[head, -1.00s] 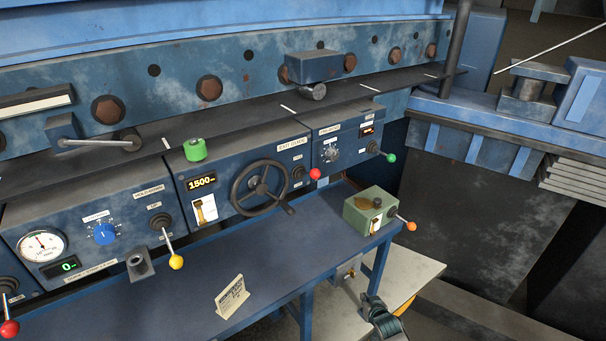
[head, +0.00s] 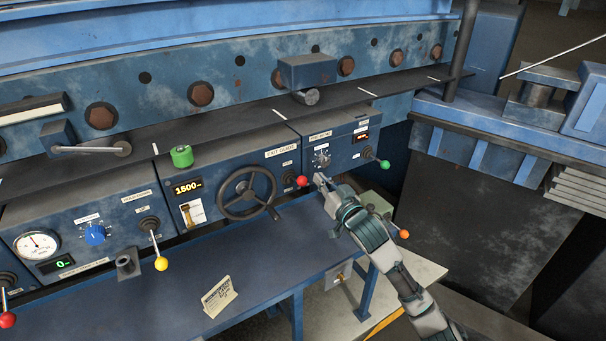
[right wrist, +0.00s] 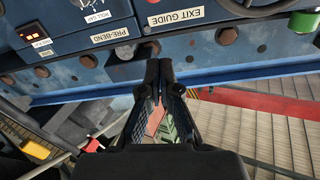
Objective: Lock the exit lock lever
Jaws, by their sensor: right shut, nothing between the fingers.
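The exit guide panel (head: 230,190) is a blue console face with a black handwheel (head: 247,193) and a lever with a red ball knob (head: 302,181) at its right end. I take that red-knobbed lever for the exit lock lever; its lock label is too small to read. My right gripper (head: 319,181) is shut and empty, just right of the red knob; I cannot tell if they touch. In the right wrist view the closed fingers (right wrist: 158,75) point at the console, below the "EXIT GUIDE" label (right wrist: 177,15). My left gripper is not in view.
A green-knobbed lever (head: 384,163) is on the pre-bend panel to the right. A green box (head: 377,202) with an orange-knobbed lever (head: 404,234) stands partly behind my right arm. A yellow-knobbed lever (head: 161,264) and a small sign (head: 219,297) are left. The blue shelf's middle is clear.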

